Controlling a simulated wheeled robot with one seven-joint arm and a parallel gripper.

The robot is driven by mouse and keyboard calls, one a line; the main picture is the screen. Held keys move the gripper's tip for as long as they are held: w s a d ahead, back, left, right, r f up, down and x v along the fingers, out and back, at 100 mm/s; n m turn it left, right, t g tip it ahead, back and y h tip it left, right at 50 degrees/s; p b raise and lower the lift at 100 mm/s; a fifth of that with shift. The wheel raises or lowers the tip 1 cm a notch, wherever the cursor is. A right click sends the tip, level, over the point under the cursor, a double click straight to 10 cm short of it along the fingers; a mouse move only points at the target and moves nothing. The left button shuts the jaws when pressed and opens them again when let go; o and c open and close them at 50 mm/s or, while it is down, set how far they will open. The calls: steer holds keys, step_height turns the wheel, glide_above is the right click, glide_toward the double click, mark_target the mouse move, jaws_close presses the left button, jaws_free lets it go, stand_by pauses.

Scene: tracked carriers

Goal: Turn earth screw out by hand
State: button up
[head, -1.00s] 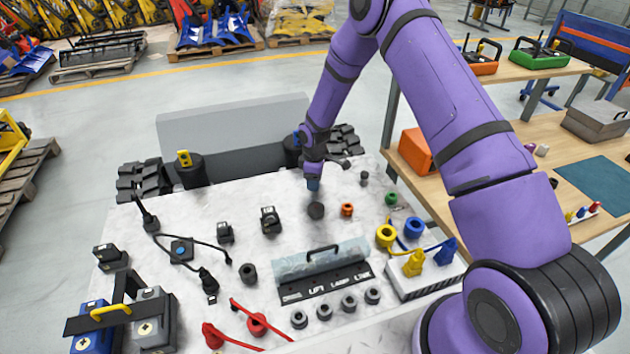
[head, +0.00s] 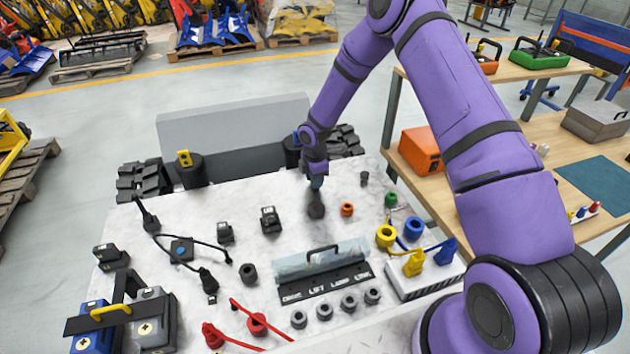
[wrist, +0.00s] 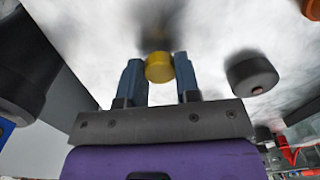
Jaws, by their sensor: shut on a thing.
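My gripper (wrist: 159,76) is shut on a small yellow round head, seemingly the earth screw (wrist: 159,68), with one blue finger on each side of it. Behind the yellow head, in the wrist view, is a blurred dark round shape; I cannot tell how far the screw sits in it. In the head view my gripper (head: 317,184) points down at a dark round socket (head: 317,211) on the pale marbled deck (head: 235,285). The yellow head is hidden there by the gripper.
An orange ring (head: 347,210) and a small dark knob (head: 364,179) stand to the right of the gripper. A black box with a rocker (head: 269,220) stands to the left. A clear-lidded panel (head: 322,270) lies in front. A wooden bench (head: 545,125) is at right.

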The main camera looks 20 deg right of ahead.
steer(key=n, duration=0.3)
steer(key=n, duration=0.9)
steer(key=shift+n, duration=0.4)
